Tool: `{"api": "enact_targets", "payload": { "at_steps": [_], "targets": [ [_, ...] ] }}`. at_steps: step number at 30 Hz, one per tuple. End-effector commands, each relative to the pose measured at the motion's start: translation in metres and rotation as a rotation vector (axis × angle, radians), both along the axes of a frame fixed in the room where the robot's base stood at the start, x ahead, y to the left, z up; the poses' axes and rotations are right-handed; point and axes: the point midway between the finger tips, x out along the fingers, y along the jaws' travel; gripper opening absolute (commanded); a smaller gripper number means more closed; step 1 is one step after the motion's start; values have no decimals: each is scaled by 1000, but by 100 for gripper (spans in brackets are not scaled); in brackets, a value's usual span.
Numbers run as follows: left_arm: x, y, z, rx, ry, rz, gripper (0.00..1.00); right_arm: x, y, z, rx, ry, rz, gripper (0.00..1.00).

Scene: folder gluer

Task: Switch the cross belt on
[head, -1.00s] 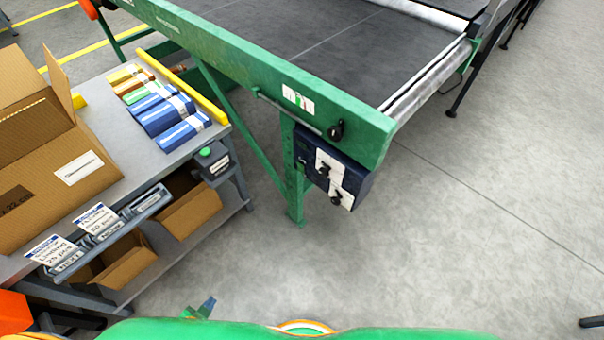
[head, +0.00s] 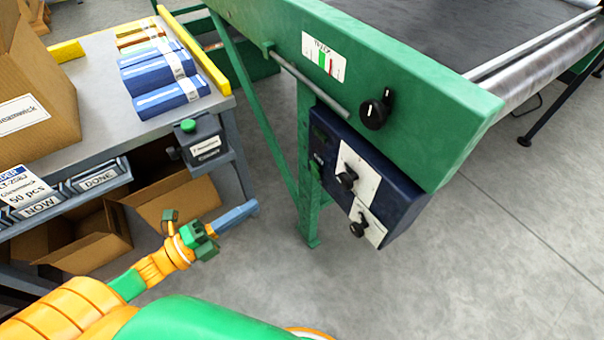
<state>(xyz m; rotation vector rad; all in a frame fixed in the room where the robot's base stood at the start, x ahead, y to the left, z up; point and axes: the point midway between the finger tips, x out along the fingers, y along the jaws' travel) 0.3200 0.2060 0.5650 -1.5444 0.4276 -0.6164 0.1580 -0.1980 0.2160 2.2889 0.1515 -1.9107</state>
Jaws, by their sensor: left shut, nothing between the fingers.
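The cross belt (head: 440,35) is a dark belt in a green frame, seen at the top of the head view. Under its near corner hangs a dark blue control box (head: 402,196) with two white plates, each with a black knob: an upper knob (head: 347,180) and a lower knob (head: 359,227). Another black knob (head: 375,112) sits on the green frame above. My left gripper (head: 250,207) is shut and empty, left of and apart from the control box, in front of the table's right leg. My right gripper is not in view.
A grey table (head: 112,65) at the left carries an open carton (head: 35,90) and several blue and orange packs (head: 165,98). A small box with a green button (head: 188,125) hangs at its edge.

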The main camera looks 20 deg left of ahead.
Motion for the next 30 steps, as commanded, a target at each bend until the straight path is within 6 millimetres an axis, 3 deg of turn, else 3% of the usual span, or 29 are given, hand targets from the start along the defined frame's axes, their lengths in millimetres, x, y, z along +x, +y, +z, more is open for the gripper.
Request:
{"api": "enact_targets", "payload": {
  "at_steps": [18,30],
  "targets": [
    [94,-73,14,-1,-2,1,0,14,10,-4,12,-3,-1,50],
    [105,-82,16,-1,3,2,0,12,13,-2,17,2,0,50]
  ]
}}
